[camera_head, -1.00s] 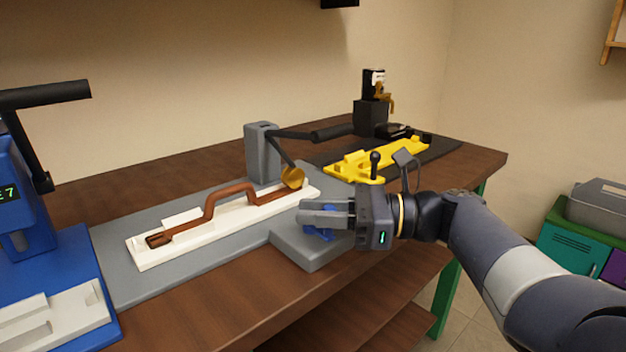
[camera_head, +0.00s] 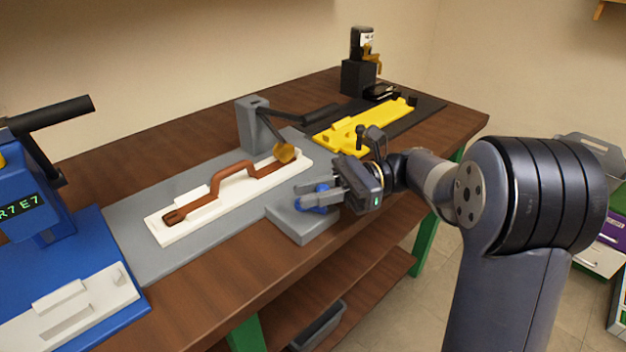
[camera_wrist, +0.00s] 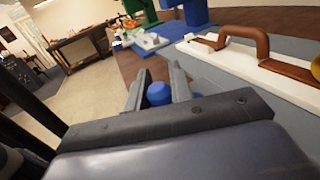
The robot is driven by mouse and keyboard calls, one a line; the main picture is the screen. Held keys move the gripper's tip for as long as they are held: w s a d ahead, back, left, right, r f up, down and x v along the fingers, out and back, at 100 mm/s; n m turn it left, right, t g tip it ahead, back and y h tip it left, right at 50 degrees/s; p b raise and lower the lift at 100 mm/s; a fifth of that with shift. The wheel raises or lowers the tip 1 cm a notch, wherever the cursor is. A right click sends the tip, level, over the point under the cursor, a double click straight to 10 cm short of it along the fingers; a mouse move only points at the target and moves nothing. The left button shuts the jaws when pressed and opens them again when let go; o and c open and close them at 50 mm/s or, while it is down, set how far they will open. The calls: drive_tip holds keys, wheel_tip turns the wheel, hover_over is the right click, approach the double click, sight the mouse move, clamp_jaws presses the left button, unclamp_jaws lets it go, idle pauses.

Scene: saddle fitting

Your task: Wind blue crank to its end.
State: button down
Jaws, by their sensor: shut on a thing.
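The blue crank (camera_head: 318,199) is mounted on a grey block at the front of the grey fixture plate. My gripper (camera_head: 318,194) is shut on the crank's blue knob, with a finger on either side. In the wrist view the round blue knob (camera_wrist: 159,94) sits between the two fingers (camera_wrist: 158,92). The rest of the crank is mostly hidden by the fingers. Behind it, a brown handle-shaped part (camera_head: 222,187) lies on a white cradle (camera_head: 236,207), under a grey clamp post (camera_head: 252,124) with a black lever and brass tip.
A blue machine (camera_head: 40,200) with a green display stands at the left. A yellow fixture (camera_head: 360,128) on a dark mat and a black stand (camera_head: 358,78) are behind my gripper. The wooden bench's front edge (camera_head: 250,290) runs below; a grey bin sits on the lower shelf.

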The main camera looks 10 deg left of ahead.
drive_tip(key=shift+w+d+r+n+g+h+p, duration=0.1)
drive_tip(key=shift+w+r+n+g+h+p, duration=0.25)
drive_tip(key=shift+p, duration=1.5)
drive_tip(key=shift+a+r+n+g+h+p, duration=0.1)
drive_tip(key=shift+n+g+p, duration=0.3)
drive_tip(key=shift+p, duration=1.5)
drive_tip(key=shift+w+d+r+n+g+h+p, duration=0.2)
drive_tip(key=shift+g+p, duration=0.35)
drive_tip(key=shift+p, duration=1.3)
drive_tip(key=n+g+h+p, duration=0.1)
drive_tip(key=p, duration=0.8)
drive_tip(key=shift+f, duration=0.15)
drive_tip(key=g+h+p, duration=0.1)
drive_tip(key=p, duration=0.2)
drive_tip(key=n+p, duration=0.1)
drive_tip(key=p, duration=0.2)
drive_tip(key=shift+f+g+h, duration=0.3)
drive_tip(key=shift+g+h, duration=0.05)
drive_tip(key=shift+g, duration=0.05)
drive_tip(key=shift+f, duration=0.15)
drive_tip(key=c, duration=1.3)
unclamp_jaws()
drive_tip(key=shift+o, duration=0.2)
